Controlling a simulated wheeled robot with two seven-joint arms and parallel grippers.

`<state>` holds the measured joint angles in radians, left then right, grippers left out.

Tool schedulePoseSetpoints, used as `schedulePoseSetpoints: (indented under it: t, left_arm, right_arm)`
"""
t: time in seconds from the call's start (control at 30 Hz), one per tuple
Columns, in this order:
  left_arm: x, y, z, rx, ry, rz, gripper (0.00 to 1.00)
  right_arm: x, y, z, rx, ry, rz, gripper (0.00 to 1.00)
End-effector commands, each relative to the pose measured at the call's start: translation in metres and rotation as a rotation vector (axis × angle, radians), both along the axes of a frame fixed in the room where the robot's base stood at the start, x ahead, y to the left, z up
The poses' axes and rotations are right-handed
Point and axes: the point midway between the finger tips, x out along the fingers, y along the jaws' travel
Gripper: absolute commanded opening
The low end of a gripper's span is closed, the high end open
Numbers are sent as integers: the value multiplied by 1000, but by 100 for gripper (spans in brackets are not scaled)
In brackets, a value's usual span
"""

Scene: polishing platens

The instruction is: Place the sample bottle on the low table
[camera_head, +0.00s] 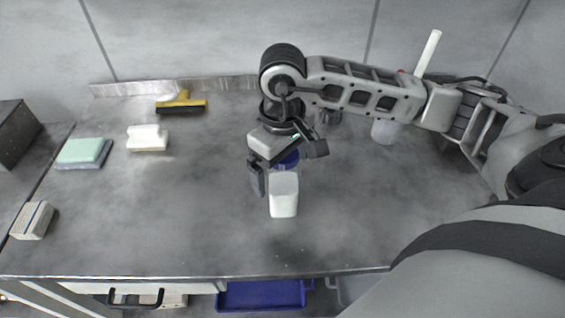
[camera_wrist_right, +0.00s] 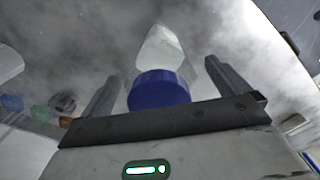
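The sample bottle, with a white body (camera_head: 284,196) and a blue cap (camera_head: 289,160), appears to stand on the grey metal table (camera_head: 190,225). I cannot tell whether this is the low table. My right gripper (camera_head: 286,172) is above the bottle with its fingers apart on either side of the cap. In the right wrist view, the blue cap (camera_wrist_right: 158,90) and pale body (camera_wrist_right: 160,48) show between the open fingers (camera_wrist_right: 165,85), with gaps on both sides. My left gripper is not in view.
A yellow-and-black squeegee (camera_head: 181,105), a white brush-like block (camera_head: 147,138), a green-topped pad (camera_head: 82,152) and a striped block (camera_head: 33,220) lie at the left. A translucent container (camera_head: 385,131) stands back right. A blue tray (camera_head: 262,294) sits below the front edge. The table's left middle is clear.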

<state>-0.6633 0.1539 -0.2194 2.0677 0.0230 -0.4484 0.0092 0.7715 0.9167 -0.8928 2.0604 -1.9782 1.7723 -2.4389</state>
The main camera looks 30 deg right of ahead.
Motion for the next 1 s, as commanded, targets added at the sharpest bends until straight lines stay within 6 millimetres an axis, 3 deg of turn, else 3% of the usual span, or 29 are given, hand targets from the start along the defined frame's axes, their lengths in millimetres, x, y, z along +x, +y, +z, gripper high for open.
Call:
schedulePoseSetpoints:
  t: [0.3, 0.8, 1.0]
  left_arm:
    - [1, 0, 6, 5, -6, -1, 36]
    - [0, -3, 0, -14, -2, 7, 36]
    - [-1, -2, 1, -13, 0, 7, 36]
  right_arm:
    - [1, 0, 9, 1, -4, -1, 100]
    - [1, 0, 108, 0, -5, 0, 100]
    - [0, 0, 123, 0, -1, -1, 100]
